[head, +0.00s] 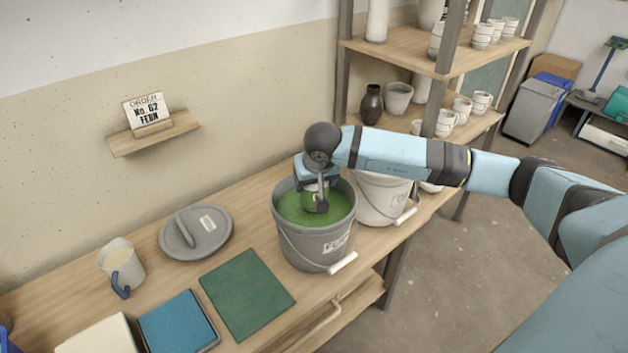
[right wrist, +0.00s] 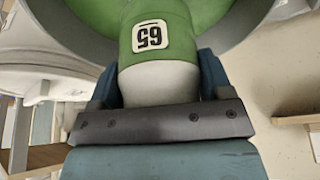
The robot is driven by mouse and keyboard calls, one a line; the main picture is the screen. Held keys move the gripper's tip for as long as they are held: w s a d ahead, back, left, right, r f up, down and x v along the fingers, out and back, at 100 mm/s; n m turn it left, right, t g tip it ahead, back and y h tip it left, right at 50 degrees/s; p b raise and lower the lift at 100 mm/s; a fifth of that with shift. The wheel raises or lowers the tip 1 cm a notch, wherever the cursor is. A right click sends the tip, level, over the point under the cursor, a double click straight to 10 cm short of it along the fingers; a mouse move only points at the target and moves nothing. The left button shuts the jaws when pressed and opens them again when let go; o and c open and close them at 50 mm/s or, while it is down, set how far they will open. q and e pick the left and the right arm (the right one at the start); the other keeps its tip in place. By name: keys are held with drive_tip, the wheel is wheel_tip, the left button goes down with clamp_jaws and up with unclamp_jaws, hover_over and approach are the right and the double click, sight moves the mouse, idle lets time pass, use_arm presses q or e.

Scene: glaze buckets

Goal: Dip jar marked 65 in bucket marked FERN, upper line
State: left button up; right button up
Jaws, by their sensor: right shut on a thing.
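My right gripper (head: 316,190) points down inside the bucket's mouth, shut on a jar (head: 313,202). In the right wrist view the jar (right wrist: 160,75) is white by the fingers and green beyond, with a clean edge between. Its upside-down tag (right wrist: 151,37) reads 65 and sits in the green part. The right gripper (right wrist: 158,90) has a finger on each side of the white part. Whether the jar's far end is in the glaze I cannot tell. My left gripper is not in view.
A white bucket (head: 380,200) stands close behind, to the right. An order card (head: 147,110) naming FERN stands on a wall shelf.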

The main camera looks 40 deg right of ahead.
use_arm(q)
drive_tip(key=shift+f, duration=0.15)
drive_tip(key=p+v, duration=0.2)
drive_tip(key=p, duration=0.1)
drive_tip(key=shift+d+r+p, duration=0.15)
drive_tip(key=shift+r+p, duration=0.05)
drive_tip(key=shift+p, duration=0.2)
use_arm(e)
wheel_tip(320, 180, up, 8)
drive_tip(key=shift+f, duration=0.1)
